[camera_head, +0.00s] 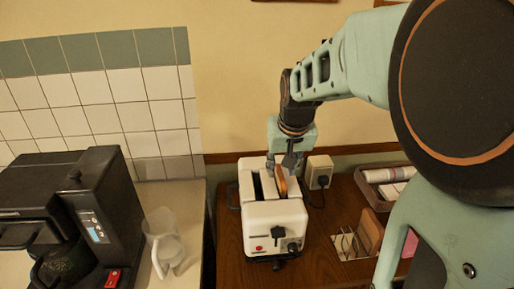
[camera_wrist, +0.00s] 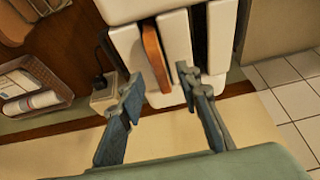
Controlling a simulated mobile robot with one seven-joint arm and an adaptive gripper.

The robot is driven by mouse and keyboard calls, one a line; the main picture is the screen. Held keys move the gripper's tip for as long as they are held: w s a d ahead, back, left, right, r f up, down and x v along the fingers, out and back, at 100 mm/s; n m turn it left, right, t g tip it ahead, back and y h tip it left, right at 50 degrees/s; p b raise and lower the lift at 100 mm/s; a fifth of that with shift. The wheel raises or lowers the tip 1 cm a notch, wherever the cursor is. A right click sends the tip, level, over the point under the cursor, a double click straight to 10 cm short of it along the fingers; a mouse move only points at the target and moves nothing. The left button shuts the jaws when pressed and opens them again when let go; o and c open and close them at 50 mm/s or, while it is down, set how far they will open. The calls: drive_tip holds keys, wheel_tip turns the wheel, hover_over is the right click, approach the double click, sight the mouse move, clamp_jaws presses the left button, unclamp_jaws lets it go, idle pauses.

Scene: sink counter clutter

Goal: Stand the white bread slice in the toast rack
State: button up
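A bread slice (camera_head: 281,182) stands in the right slot of the white toaster (camera_head: 262,214), its brown crust edge showing; its faces are hidden. The slice (camera_wrist: 154,54) also shows in the wrist view, in the slot of the toaster (camera_wrist: 176,45). My gripper (camera_head: 291,164) is over the toaster's back end, close to the slice. In the wrist view my gripper (camera_wrist: 160,78) is open and empty, its fingertips apart on either side of the slice's near end. The wire toast rack (camera_head: 346,243) is right of the toaster, with a brown slice (camera_head: 370,231) at its right end.
A wall socket (camera_head: 318,172) with a plug and cord is behind the toaster. A brown tray (camera_head: 380,182) with a rolled item is at the back right. A coffee maker (camera_head: 75,220) and clear jug (camera_head: 163,243) stand on the left counter. The toaster's other slot looks empty.

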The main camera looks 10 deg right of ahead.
sight(281, 173)
drive_tip(key=b+x, duration=0.1)
drive_tip(key=x, duration=0.2)
drive_tip(key=shift+f, duration=0.15)
clamp_jaws()
